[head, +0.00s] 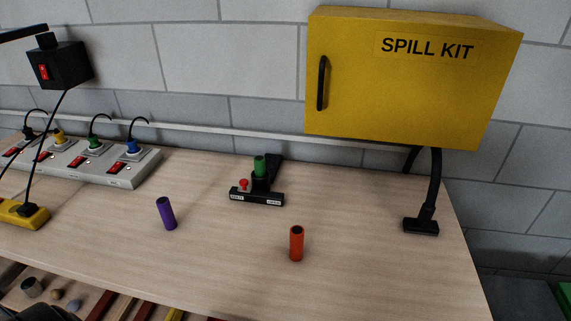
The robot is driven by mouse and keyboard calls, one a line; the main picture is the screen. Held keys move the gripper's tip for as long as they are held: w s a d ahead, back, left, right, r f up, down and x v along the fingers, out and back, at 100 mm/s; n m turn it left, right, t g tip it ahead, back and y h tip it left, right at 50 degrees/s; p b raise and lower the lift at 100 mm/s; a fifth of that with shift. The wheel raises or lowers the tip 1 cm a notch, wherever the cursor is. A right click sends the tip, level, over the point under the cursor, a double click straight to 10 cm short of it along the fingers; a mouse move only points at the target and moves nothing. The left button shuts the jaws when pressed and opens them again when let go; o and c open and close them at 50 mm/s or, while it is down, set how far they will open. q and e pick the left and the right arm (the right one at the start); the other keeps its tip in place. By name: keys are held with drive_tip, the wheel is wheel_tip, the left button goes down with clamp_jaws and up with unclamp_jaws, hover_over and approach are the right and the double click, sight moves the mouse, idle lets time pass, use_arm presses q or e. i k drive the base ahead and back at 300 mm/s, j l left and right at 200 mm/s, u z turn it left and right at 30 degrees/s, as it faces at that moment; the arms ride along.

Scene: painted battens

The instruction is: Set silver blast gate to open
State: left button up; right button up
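I see no silver blast gate in the head view. The black hose (433,180) comes down from behind the yellow cabinet and ends in a flat black nozzle (421,227) on the bench's right side; no silver gate shows on its visible part. Neither of my grippers can be made out in this view.
The yellow spill kit cabinet (400,95) hangs over the bench (350,210). A black stand (258,198) with a green cylinder and red knob is mid-bench. A power strip (125,175) lies left. Front right is clear.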

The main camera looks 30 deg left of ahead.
sight(244, 183)
drive_tip(key=u, duration=0.35)
drive_tip(key=k+j+u, duration=0.1)
drive_tip(key=u, duration=0.3)
drive_tip(key=k+u, duration=0.1)
drive_tip(key=u, duration=0.25)
